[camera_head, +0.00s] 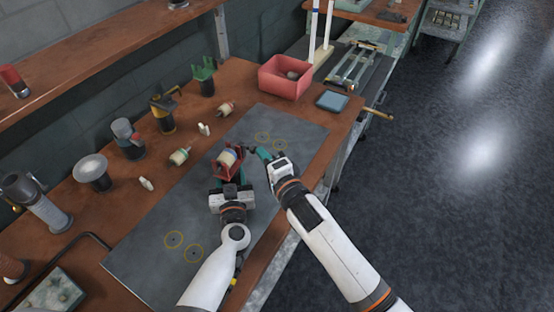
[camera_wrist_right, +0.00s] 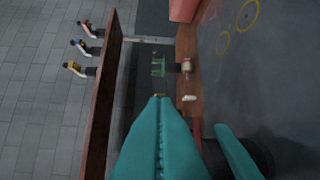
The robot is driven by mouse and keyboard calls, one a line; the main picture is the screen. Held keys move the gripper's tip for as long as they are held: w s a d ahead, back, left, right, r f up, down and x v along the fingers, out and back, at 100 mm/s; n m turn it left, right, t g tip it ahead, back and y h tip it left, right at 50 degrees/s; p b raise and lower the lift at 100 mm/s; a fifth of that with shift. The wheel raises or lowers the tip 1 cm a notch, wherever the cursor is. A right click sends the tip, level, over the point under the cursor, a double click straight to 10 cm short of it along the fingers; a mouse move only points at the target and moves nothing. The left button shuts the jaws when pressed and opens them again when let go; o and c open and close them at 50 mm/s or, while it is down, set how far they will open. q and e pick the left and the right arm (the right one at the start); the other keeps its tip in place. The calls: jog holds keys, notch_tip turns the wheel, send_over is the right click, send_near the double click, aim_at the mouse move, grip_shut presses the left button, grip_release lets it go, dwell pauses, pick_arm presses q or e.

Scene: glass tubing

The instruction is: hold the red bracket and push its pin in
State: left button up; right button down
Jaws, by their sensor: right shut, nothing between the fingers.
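The red bracket (camera_head: 228,165) is above the grey mat at mid-picture in the head view, with a cream-coloured roller (camera_head: 228,157) in it. My left gripper (camera_head: 231,190) is right at its near side; its fingertips are hidden, so I cannot tell their grip. A small dark piece (camera_head: 249,149), possibly the pin, sticks out on the bracket's right. My right gripper (camera_head: 261,153) is shut and empty, its teal fingertips close to that piece; contact is unclear. In the right wrist view its teal fingers (camera_wrist_right: 160,98) fill the lower middle, and the bracket cannot be made out.
The grey mat (camera_head: 150,255) has yellow rings and much bare room. Several tools and stands line the wall side, including a green stand (camera_head: 204,80). A red bin (camera_head: 286,78) and blue tray (camera_head: 332,101) are at the far end. The bench edge is on the right.

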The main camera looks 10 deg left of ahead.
pick_arm(q)
jog(key=shift+d, duration=0.25)
jog(key=shift+a, duration=0.1)
pick_arm(e)
jog(key=w+d+v, duration=0.1)
jog(key=d+v, duration=0.1)
jog(key=v, duration=1.1)
jog(key=shift+w+r, duration=0.2)
jog(key=shift+w, duration=0.15)
jog(key=shift+d, duration=0.1)
pick_arm(q)
jog(key=o, duration=1.3)
